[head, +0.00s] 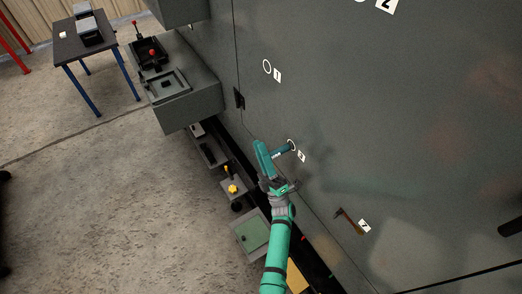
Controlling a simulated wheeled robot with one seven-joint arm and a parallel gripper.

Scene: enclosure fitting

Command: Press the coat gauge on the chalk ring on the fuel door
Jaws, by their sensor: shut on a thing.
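The coat gauge (262,158) is a teal hand-held tool with a dark, tube-like nose pointing right towards the large grey panelled wall. My gripper (269,180) is shut on its lower end. A chalk ring (292,145) with a small white label sits on the panel right at the tip of the nose. The nose covers part of this ring. I cannot tell whether the tip touches the panel. Another chalk ring (267,66), beside label 1, is higher up, and part of a third shows at the top edge beside label 2. No marking names the fuel door.
A brown hammer-like shape (345,216) shows on the panel beside another label (364,227). Open trays and boxes line the panel's foot, one with a yellow knob (232,188). A dark table (97,37) with blue legs stands back left.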

